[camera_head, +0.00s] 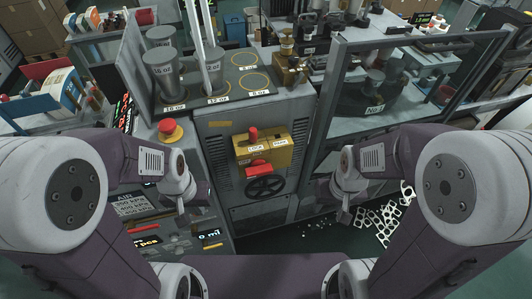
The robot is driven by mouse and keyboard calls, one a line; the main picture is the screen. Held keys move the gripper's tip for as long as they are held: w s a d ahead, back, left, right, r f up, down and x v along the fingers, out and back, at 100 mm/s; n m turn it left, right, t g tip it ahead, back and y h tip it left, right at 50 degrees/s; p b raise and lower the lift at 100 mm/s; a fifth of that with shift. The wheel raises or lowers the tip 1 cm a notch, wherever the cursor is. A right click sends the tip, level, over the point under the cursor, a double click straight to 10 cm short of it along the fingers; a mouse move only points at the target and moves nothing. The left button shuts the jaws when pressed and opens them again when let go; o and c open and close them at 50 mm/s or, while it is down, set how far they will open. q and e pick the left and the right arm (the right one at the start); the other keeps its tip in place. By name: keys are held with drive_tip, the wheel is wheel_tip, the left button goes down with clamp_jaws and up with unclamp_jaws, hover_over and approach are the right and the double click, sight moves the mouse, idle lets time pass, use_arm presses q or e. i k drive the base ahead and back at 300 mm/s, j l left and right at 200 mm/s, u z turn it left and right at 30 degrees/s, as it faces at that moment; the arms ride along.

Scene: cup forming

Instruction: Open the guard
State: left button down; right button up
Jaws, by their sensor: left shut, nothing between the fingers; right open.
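The guard (420,40) is a grey-framed clear panel at the right of the head view. Its frame stands around the dark tooling (374,104) marked with a number plate. I cannot tell from this view whether it is fully closed. My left gripper (182,217) is shut and empty over the control panel at the left, well away from the guard. My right gripper (343,214) is open and empty, below and in front of the guard's lower left part, apart from it. My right arm hides part of the guard's lower edge.
A yellow lock box (264,150) with red levers sits on the central cabinet above a black handwheel (265,188). A red emergency button (170,130) is at the left. Cup-size tools (162,75) stand behind. White scraps (385,218) lie on the floor at right.

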sight(420, 42)
drive_tip(key=z, duration=1.25)
